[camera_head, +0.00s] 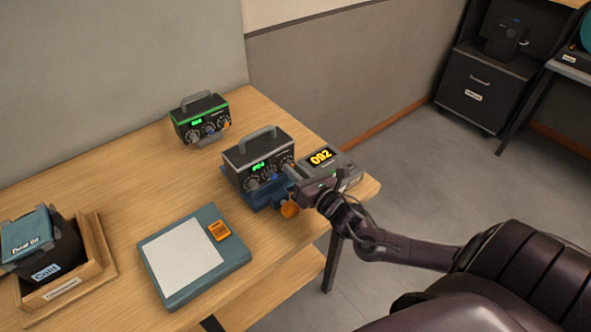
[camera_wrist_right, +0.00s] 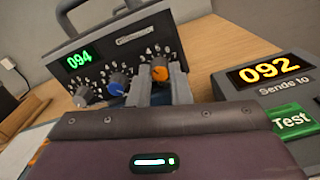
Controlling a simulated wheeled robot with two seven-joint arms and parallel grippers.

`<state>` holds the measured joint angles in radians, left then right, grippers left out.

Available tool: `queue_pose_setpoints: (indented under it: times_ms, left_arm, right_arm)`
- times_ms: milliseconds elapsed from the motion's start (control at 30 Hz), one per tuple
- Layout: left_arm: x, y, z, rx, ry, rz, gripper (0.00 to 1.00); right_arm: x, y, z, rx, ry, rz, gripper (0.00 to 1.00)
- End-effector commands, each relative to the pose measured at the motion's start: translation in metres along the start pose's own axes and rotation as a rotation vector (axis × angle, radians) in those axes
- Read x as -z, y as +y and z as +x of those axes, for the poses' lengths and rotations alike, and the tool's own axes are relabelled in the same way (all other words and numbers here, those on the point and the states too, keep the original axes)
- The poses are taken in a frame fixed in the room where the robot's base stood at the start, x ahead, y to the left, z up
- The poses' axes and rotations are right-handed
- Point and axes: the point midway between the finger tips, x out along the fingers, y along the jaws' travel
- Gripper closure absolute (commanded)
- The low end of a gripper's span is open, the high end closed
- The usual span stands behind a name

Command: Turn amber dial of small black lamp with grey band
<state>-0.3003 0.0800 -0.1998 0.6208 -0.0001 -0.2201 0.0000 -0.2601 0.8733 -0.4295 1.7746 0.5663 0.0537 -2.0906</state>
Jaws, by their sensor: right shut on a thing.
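The small black lamp with the grey band (camera_head: 258,158) stands near the table's right edge, with a grey handle on top and a green display. In the right wrist view its front (camera_wrist_right: 130,45) shows the display reading 094 and a row of dials. The amber dial (camera_wrist_right: 160,70) is the rightmost, right of a blue dial (camera_wrist_right: 117,82). My right gripper (camera_head: 291,172) reaches the lamp's front from the right. In the wrist view its fingers (camera_wrist_right: 160,82) are shut on the amber dial, one each side, hiding its lower part. My left gripper is out of view.
A grey unit (camera_head: 334,164) showing 092, with a green Test button (camera_wrist_right: 292,118), stands close right of the lamp. A similar green-banded box (camera_head: 200,117) stands behind left. A teal pad (camera_head: 236,262) and a wooden tray (camera_head: 100,262) are in front and left.

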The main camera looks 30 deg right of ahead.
Motion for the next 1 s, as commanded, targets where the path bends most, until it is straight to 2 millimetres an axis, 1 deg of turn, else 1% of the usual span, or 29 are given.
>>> queue_pose_setpoints:
  times_ms: [300,600,800,1000]
  left_arm:
    - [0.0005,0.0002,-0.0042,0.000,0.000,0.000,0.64]
    - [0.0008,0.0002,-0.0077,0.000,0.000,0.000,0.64]
    - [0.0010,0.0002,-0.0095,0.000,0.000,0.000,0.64]
    - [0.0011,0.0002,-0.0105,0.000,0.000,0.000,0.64]
  right_arm:
    - [-0.0001,-0.0004,0.0001,-0.001,0.002,-0.303,1.00]
    - [0.0001,-0.0008,-0.0001,-0.001,0.002,-0.562,1.00]
    - [0.0006,-0.0008,-0.0001,-0.001,0.003,-0.688,1.00]
    - [0.0005,-0.0010,-0.0003,0.000,0.003,-0.766,1.00]
